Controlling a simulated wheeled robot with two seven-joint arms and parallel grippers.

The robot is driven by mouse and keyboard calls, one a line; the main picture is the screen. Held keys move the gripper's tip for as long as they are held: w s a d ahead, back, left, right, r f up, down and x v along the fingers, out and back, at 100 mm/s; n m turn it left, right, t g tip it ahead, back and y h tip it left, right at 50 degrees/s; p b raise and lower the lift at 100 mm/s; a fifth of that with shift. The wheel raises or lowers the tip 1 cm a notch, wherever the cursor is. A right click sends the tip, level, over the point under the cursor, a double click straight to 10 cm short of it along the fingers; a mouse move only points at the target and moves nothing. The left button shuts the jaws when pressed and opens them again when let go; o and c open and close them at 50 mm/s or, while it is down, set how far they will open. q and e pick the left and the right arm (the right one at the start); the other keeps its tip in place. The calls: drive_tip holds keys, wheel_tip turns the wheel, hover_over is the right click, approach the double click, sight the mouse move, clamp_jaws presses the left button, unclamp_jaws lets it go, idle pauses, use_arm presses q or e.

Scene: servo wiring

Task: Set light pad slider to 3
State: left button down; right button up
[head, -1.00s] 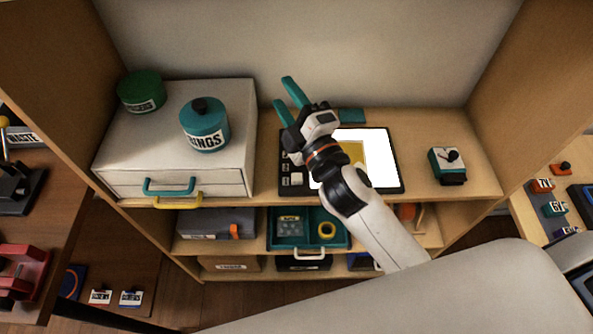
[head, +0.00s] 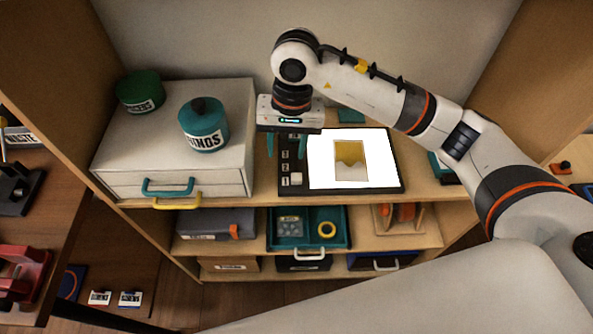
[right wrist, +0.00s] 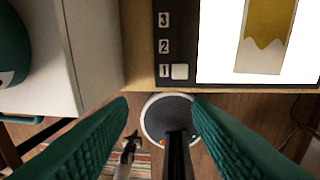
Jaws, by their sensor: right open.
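The light pad (head: 396,182) lies on the shelf top, with a bright white panel and a dark strip on its left side. It also shows in the right wrist view (right wrist: 248,80). The strip carries the labels 3, 2 and 1 from back to front. The white slider knob (head: 296,179) is beside the 1, as the right wrist view also shows (right wrist: 180,71). My right gripper (head: 286,152) points down over the back part of the strip. Its teal fingers are apart and empty. My left gripper is out of view.
A yellow picture (head: 350,160) lies on the lit panel. A white drawer box (head: 170,150) with a teal jar (head: 204,130) and a green jar (head: 141,92) stands just left of the pad. A teal block (head: 351,115) is behind it.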

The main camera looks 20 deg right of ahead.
sight(297, 176)
drive_tip(key=shift+h, duration=0.6)
drive_tip(key=f+p, duration=0.1)
drive_tip(key=f, duration=0.2)
drive_tip(key=d+f+p, duration=0.1)
drive_tip(key=f, duration=0.3)
drive_tip(key=d+f, duration=0.1)
drive_tip(key=f, duration=0.3)
drive_tip(key=shift+w+d+f+p, duration=0.1)
drive_tip(key=shift+w+f+p, duration=0.15)
drive_tip(key=shift+w+p, duration=0.15)
clamp_jaws()
